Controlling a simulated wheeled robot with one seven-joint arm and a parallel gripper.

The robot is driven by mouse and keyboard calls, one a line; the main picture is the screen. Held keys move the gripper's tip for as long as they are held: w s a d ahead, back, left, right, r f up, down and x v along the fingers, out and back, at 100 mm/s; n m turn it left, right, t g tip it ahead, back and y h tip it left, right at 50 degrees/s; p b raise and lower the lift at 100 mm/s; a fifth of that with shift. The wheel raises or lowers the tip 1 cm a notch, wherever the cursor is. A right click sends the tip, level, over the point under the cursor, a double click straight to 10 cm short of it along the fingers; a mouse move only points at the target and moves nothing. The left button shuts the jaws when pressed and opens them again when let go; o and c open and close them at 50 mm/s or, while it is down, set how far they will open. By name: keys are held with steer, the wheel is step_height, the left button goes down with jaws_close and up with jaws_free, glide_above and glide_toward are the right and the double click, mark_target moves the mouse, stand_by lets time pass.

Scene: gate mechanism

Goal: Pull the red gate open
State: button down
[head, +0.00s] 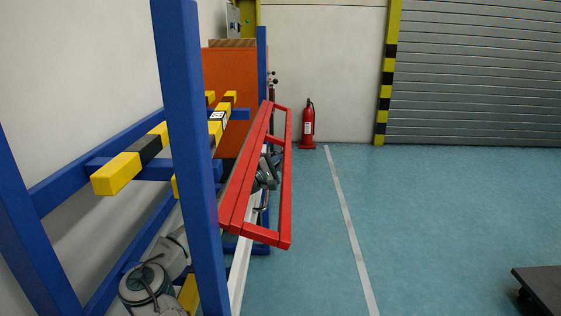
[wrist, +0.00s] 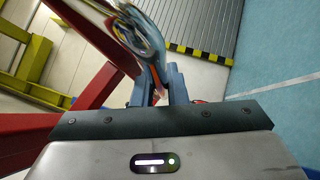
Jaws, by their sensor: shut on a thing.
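The red gate (head: 285,190), a frame of red bars, stands out from the blue post toward the open floor in the head view. Its red bars also cross the left side of the wrist view (wrist: 98,84). My gripper (wrist: 158,88) is shut on a part of the red gate, with a narrow reddish strip showing between its fingers. In the head view the grey arm parts show behind and through the gate's bars, and the fingertips are hidden there.
Blue posts (head: 185,130) and yellow-black bars (head: 130,168) stand at the left. An orange panel (head: 232,80) is behind the gate. A red fire extinguisher (head: 307,125) stands by the back wall. The teal floor right of the gate is clear, except a dark platform (head: 543,285) at lower right.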

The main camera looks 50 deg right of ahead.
steer(key=shift+s+r, duration=0.1)
steer(key=shift+s, duration=0.1)
steer(key=c, duration=1.7)
jaws_free()
steer(key=shift+c, duration=0.2)
steer(key=shift+w+a+f, duration=0.15)
steer(key=shift+a+f, duration=0.05)
steer(key=shift+a, duration=0.25)
steer(key=p+v, duration=0.1)
steer(key=v, duration=1.1)
steer(key=shift+a, duration=0.45)
steer(key=shift+w, duration=0.1)
